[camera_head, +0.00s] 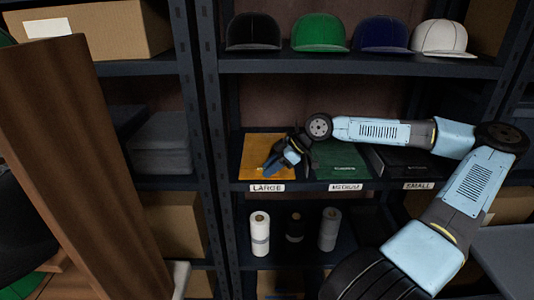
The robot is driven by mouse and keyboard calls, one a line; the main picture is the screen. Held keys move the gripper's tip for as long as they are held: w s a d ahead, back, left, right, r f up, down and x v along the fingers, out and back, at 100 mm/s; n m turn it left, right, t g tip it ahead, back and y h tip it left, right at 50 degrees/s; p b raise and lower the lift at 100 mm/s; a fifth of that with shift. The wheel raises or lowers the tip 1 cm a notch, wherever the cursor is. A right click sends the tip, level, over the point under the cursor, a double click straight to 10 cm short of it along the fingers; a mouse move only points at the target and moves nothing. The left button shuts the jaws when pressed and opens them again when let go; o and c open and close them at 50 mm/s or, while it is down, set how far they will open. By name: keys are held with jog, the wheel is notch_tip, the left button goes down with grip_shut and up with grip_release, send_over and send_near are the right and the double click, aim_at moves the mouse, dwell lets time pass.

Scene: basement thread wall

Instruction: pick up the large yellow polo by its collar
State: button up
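The yellow polo (256,147) lies folded flat on the middle shelf, above a label reading LARGE (267,188). My gripper (270,168) is over the right part of the yellow polo, near its front edge. My gripper hides some of the cloth, and I cannot make out the collar. The fingers are small and dark here, so I cannot tell whether they are open or shut, or whether they touch the polo.
A green folded garment (338,165) lies right of the yellow one, above a MEDIUM label, and a black one (408,161) above SMALL. Caps (319,32) line the shelf above. Thread spools (260,233) stand below. A brown wooden post (85,165) blocks the left.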

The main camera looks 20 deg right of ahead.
jog(key=shift+c, duration=0.4)
grip_shut()
jog(key=shift+r, duration=0.15)
